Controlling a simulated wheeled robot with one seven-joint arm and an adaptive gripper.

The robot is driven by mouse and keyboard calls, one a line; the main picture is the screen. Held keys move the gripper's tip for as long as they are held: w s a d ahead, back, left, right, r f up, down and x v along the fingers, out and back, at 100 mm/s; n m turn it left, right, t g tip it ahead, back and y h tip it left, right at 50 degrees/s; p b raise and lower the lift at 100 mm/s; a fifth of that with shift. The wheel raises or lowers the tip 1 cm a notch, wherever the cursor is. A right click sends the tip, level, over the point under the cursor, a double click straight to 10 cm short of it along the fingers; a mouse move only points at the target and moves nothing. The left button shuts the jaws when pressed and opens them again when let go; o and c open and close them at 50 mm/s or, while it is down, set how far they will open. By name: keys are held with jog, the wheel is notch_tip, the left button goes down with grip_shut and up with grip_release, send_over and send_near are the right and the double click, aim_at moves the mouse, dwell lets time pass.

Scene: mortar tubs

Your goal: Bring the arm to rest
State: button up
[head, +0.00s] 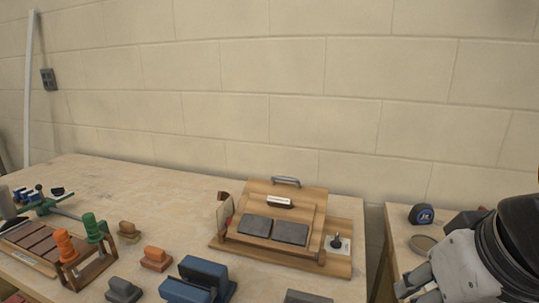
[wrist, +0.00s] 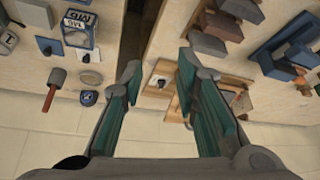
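My gripper (wrist: 162,62) is open in the wrist view, with its two green-padded fingers spread apart and nothing between them. Beyond the fingers are the dark gap between two tables and part of a wooden board fixture (wrist: 165,82). In the head view my arm comes in at the lower right, in front of the small right-hand table (head: 398,228). The part of my gripper (head: 418,287) visible there is at the bottom edge, and its fingertips are hard to make out.
The large table (head: 130,190) holds the wooden fixture (head: 330,210) with dark slabs, stamps and blue blocks (head: 195,280). A tape measure (head: 421,214) is on the right table. The wrist view shows a blue box (wrist: 79,28) and a red-handled tool (wrist: 50,95).

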jog(key=s+r+g+p, duration=0.1)
jog(key=s+r+p, duration=0.6)
jog(key=p, duration=0.1)
jog(key=shift+s+d, duration=0.2)
